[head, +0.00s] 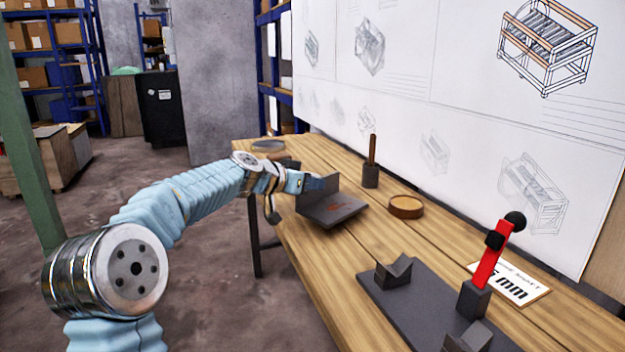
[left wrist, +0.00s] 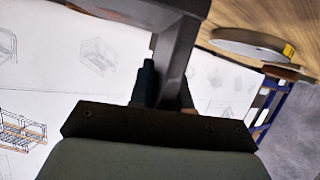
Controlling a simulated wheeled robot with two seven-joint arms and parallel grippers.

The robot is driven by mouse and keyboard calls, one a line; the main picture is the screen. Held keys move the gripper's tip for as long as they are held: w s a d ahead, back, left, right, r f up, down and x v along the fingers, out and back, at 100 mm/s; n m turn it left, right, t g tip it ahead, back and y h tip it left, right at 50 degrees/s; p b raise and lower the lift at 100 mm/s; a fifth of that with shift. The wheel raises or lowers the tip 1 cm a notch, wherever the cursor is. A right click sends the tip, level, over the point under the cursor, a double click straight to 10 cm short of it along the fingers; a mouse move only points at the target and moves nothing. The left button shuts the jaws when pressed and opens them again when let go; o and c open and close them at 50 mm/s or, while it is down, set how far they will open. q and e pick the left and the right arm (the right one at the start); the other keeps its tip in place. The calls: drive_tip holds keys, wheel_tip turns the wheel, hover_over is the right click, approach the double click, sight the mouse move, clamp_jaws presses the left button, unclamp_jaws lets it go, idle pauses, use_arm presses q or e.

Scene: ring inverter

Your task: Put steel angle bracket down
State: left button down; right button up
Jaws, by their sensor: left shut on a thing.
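The steel angle bracket (head: 335,211) is a dark grey L-shaped piece with a reddish mark on its flat leg. In the head view it is at the middle of the wooden table (head: 440,236), one leg flat and the other upright. My left gripper (head: 314,183) is shut on the upright leg from the left. I cannot tell whether the flat leg touches the table or is just above it. In the left wrist view the grey bracket (left wrist: 178,55) runs between the fingers, and a dark finger (left wrist: 146,84) shows beside it. My right gripper is not in view.
A wooden handle (head: 372,150) stands in a dark block behind the bracket. A round wooden dish (head: 406,206) is to its right. A dark fixture plate (head: 415,310) with V-blocks and a red clamp (head: 490,262) are nearer. A round disc (left wrist: 252,45) lies at the table's far end.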

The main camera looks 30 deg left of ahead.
sight(311, 202)
use_arm(q)
wheel_tip(311, 202, down, 2)
drive_tip(key=shift+f, duration=0.1)
drive_tip(key=c, duration=1.5)
unclamp_jaws()
drive_tip(key=shift+s+f+b, duration=0.1)
drive_tip(key=shift+f+b, duration=0.2)
drive_tip(key=shift+f, duration=0.1)
drive_tip(key=o, duration=0.4)
drive_tip(key=shift+r, duration=0.1)
drive_tip(key=shift+d, duration=0.1)
drive_tip(key=b+v, duration=0.2)
drive_tip(key=v, duration=1)
